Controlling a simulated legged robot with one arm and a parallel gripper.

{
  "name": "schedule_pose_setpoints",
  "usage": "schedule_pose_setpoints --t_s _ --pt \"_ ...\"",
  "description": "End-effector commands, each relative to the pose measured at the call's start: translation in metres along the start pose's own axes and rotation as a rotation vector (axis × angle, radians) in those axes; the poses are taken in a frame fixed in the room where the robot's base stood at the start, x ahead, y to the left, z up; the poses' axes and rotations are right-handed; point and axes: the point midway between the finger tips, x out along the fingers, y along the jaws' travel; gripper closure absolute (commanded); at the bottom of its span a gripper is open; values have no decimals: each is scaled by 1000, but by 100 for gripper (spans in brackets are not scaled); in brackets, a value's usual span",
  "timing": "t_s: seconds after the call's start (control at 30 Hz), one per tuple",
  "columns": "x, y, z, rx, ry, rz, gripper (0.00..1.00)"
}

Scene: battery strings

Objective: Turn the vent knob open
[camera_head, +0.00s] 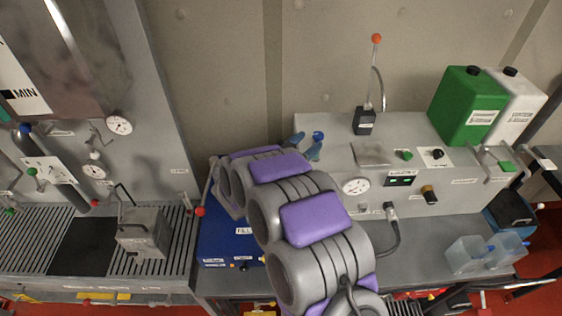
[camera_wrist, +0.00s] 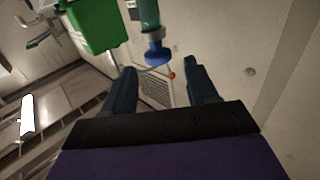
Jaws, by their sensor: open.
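A bright blue knob (camera_wrist: 157,52) on the end of a green-grey pipe shows in the wrist view, between and a little beyond my fingertips. I take it as the vent knob, but I can read no label on it. In the head view a small blue knob (camera_head: 318,135) shows right by my fingers, above the grey bench unit. My gripper (camera_wrist: 160,68) is open and empty, its two dark blue fingers on either side of the knob's line. It also shows in the head view (camera_head: 306,146). I cannot tell whether a finger touches the knob.
The grey unit (camera_head: 420,205) carries a gauge (camera_head: 355,186), a lever with an orange ball (camera_head: 376,39) and several small knobs. A blue box (camera_head: 225,240) sits left of my arm.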

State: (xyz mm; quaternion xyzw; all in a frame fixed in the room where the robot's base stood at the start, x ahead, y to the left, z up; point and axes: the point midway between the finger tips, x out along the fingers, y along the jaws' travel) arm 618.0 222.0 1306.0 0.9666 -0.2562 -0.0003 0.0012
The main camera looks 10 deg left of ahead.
Motion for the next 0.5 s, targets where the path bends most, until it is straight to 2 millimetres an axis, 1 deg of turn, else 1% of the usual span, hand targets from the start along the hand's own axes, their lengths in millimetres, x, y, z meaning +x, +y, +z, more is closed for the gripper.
schedule_pose_setpoints --t_s 0.03,0.2,0.4,0.5 --pt "-13 -2 1 0 0 -6 42" --pt "-49 -4 1 3 0 -4 42" --pt "-86 -3 0 3 2 -3 42" --pt "-100 -3 1 3 1 -2 42"
